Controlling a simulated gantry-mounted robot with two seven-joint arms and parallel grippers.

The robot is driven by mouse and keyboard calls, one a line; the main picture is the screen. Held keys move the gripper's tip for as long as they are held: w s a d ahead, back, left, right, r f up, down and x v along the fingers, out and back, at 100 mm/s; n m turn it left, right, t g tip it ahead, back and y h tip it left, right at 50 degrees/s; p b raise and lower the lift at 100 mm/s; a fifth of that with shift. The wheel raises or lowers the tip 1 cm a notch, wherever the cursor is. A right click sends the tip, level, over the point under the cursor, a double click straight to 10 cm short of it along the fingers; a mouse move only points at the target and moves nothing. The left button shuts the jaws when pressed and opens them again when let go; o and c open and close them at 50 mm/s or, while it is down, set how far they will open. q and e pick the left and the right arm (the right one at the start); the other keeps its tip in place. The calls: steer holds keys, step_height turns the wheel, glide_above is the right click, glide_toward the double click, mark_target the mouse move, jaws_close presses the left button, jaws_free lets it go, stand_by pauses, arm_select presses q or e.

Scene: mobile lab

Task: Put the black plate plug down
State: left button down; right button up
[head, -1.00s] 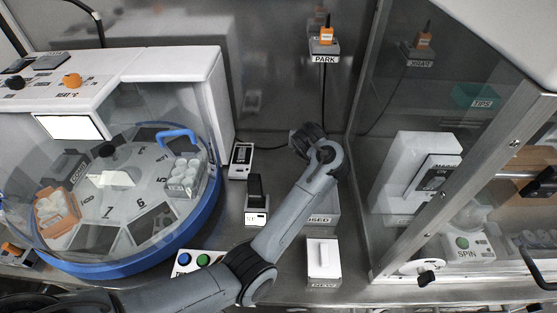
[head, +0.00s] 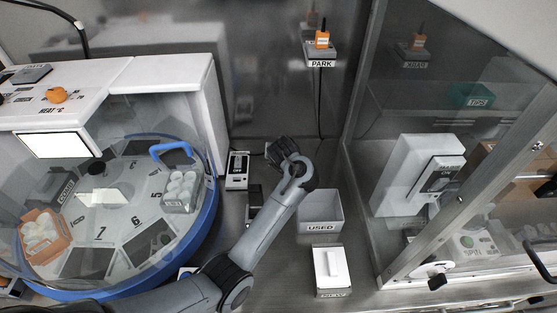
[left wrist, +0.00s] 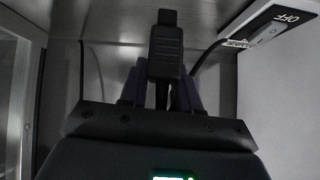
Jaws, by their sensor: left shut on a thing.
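In the left wrist view a black plug (left wrist: 166,48) stands upright between the fingers of my left gripper (left wrist: 163,92), which is shut on it. A dark cable curves up beside it. In the head view my left arm reaches up from the bottom left, and its dark wrist end is beside a small white device. The fingers and plug are hidden there. My right gripper is not in view.
An orange plug (head: 322,39) stands in the grey holder marked PARK at the back. A USED bin (head: 334,221) and a white-topped box (head: 332,270) lie right of my arm. The blue-rimmed carousel (head: 208,225) is left, a glass-fronted cabinet right. A white device (head: 237,170) is close by.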

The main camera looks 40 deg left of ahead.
arm_select(q)
steer(key=shift+a+f, duration=0.15)
steer(key=shift+f, duration=0.95)
steer(key=shift+a+f, duration=0.1)
steer(key=shift+f, duration=0.95)
steer(key=shift+f, duration=0.1)
steer(key=shift+f, duration=0.5)
steer(key=c, duration=0.8)
jaws_free()
